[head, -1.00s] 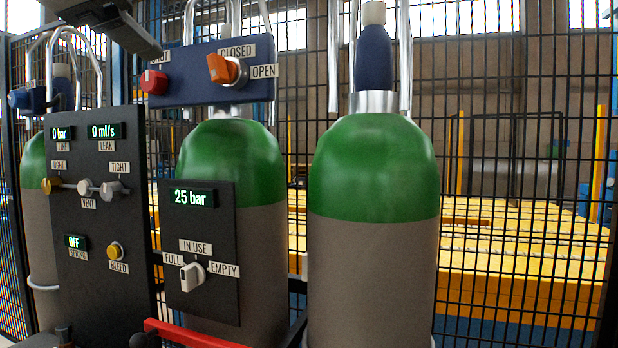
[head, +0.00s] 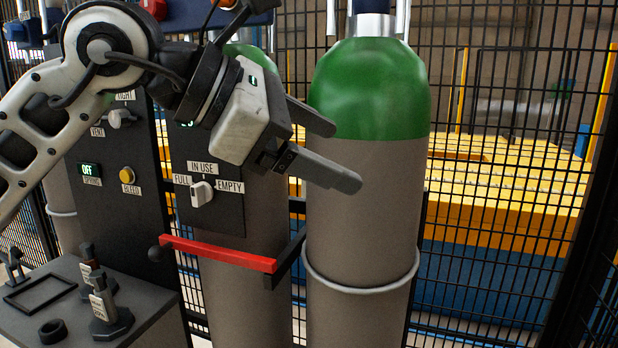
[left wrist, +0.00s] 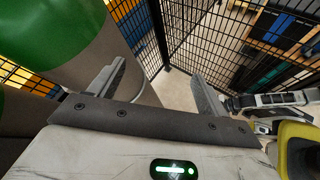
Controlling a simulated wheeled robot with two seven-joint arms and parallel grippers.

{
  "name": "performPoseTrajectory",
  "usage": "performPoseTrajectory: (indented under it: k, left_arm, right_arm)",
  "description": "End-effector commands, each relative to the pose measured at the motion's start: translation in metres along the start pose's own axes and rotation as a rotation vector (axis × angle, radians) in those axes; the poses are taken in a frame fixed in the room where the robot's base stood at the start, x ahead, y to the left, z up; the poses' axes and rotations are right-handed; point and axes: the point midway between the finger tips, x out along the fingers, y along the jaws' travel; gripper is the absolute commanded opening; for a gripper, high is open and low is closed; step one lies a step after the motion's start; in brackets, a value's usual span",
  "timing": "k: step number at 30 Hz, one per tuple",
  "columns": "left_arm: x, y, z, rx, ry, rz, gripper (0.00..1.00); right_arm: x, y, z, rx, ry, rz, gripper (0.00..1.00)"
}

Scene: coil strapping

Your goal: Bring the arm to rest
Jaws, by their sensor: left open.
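My left gripper (head: 345,152) reaches in from the left in the head view. Its two fingers are apart with nothing between them, in front of the green-topped grey cylinder on the right (head: 365,200). In the left wrist view the open fingers (left wrist: 155,95) show with the same cylinder (left wrist: 60,35) close by on the left. I cannot tell whether a finger touches it. My right gripper does not show in the head view.
A black panel with a FULL / IN USE / EMPTY knob (head: 201,192) hangs on the middle cylinder. A red bar (head: 218,254) crosses below it. A grey bench (head: 150,318) with small tools stands at lower left. A mesh fence (head: 480,265) runs behind.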

Motion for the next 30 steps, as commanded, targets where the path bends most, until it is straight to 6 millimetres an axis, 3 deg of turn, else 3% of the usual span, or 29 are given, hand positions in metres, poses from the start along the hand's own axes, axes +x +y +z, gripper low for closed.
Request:
performPoseTrajectory:
  k: [1,6,11,14,17,20,21,25,26,30]
  left_arm:
    - [0.019,-0.018,-0.007,-0.117,-0.1,-0.114,0.77]
    - [0.042,-0.052,-0.011,-0.549,-0.444,-0.394,0.77]
    - [0.044,-0.047,-0.033,-1.041,-0.756,-0.554,0.77]
    - [0.046,-0.033,-0.067,-1.382,-0.939,-0.598,0.77]
    - [0.051,-0.022,-0.119,-1.739,-1.107,-0.59,0.77]
    - [0.061,-0.022,-0.19,-2.114,-1.259,-0.527,0.77]
    - [0.066,-0.027,-0.22,-2.26,-1.312,-0.485,0.77]
    - [0.08,-0.062,-0.312,-2.682,-1.443,-0.315,0.77]
    - [0.082,-0.074,-0.332,2.762,1.46,0.265,0.77]
    - [0.091,-0.142,-0.413,2.488,1.217,-0.002,0.77]
  right_arm:
    - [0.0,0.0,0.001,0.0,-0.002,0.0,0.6]
    - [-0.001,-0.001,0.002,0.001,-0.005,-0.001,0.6]
    - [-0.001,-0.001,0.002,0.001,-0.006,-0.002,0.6]
    - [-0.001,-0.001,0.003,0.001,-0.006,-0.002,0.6]
    - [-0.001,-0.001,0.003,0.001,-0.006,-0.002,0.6]
    - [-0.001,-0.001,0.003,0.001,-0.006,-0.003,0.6]
    - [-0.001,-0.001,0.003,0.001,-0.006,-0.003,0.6]
    - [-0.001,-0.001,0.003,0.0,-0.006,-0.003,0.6]
    - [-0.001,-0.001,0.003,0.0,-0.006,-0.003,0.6]
    - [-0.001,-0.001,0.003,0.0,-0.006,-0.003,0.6]
